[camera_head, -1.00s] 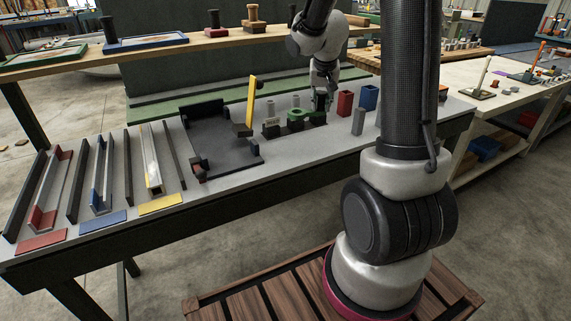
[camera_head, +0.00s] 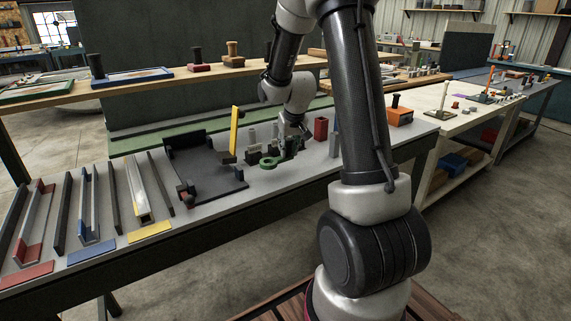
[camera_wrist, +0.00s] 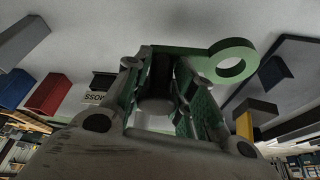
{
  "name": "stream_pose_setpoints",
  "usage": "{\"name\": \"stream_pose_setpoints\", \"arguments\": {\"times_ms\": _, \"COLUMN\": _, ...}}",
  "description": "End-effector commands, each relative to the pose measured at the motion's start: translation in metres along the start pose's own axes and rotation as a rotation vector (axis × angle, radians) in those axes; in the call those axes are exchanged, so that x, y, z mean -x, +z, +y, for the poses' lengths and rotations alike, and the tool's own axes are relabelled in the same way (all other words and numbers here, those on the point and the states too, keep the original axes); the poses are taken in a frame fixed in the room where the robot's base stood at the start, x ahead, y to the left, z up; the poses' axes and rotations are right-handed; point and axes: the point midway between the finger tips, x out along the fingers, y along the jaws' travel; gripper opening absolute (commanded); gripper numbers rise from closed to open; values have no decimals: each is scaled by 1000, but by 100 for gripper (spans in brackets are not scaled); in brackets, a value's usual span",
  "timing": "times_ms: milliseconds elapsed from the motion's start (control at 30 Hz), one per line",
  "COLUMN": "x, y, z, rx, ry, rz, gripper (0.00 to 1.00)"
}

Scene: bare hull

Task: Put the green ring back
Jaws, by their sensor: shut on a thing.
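A dark block with a label reading MOSS (camera_wrist: 100,97) shows left of the fingers in the wrist view. My fingers hide part of the stand.
A dark tray (camera_head: 215,182) with a yellow upright bar (camera_head: 235,130) stands left of the ring. A red block (camera_head: 321,128) is to the right. Bare grey bench lies in front of the ring.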

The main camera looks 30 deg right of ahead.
Motion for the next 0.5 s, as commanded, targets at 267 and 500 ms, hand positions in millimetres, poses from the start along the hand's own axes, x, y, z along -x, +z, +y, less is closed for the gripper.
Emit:
{"name": "stream_pose_setpoints", "arguments": {"times_ms": 267, "x": -33, "y": 14, "z": 0, "rx": 0, "ry": 1, "rz": -2, "gripper": 0}}
{"name": "stream_pose_setpoints", "arguments": {"times_ms": 500, "x": -45, "y": 18, "z": 0, "rx": -1, "ry": 0, "rz": 1, "gripper": 0}}
